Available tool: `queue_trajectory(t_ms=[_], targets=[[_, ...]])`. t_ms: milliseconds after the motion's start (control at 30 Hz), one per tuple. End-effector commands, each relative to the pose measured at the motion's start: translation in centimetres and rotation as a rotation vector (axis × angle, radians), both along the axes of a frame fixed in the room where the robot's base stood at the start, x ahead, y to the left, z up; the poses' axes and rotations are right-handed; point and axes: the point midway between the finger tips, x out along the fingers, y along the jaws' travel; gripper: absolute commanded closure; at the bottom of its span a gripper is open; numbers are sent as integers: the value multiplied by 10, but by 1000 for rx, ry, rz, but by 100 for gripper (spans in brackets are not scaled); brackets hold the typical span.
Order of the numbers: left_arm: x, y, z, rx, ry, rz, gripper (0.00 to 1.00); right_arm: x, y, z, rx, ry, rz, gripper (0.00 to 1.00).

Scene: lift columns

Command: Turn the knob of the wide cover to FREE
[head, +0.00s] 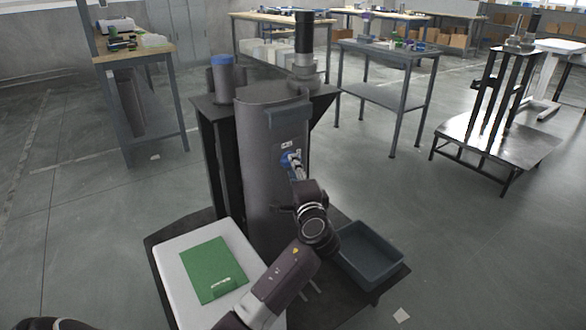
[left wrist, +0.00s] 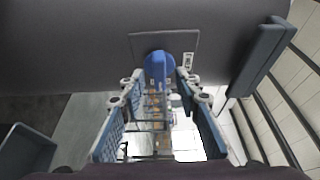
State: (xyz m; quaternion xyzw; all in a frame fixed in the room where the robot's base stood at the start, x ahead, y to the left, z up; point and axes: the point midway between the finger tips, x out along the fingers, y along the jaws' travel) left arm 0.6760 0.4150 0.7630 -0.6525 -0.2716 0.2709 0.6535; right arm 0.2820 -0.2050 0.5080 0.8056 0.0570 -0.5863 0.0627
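The wide cover (head: 262,175) is a tall dark grey rounded housing in the middle of the head view. Its blue knob (head: 285,160) sits on the right part of its front, below a small white label (head: 287,145). In the left wrist view the knob (left wrist: 158,68) has a raised bar on a square plate, with a white label (left wrist: 188,60) beside it too small to read. My left gripper (left wrist: 158,82) is open, its fingertips on either side of the knob with small gaps showing. My right gripper is not in view.
A white case with a green sheet (head: 212,270) lies at the column's foot on the left. An empty dark grey tray (head: 370,254) stands at the right. A dark handle-like bar (left wrist: 260,57) sticks out from the cover. Workbenches (head: 385,70) stand farther back.

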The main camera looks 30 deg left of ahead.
Motion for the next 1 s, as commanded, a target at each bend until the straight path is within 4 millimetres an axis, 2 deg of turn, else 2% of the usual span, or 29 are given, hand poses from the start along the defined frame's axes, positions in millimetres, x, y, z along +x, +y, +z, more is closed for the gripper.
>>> queue_trajectory(t_ms=[200,467,733,1000], targets=[[13,12,-1,-1,1,-1,70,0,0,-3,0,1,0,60],[13,13,-1,-2,1,-1,70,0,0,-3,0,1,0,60],[13,13,-1,-2,1,-2,99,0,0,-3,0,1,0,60],[13,13,-2,-4,-1,-2,100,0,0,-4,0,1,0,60]])
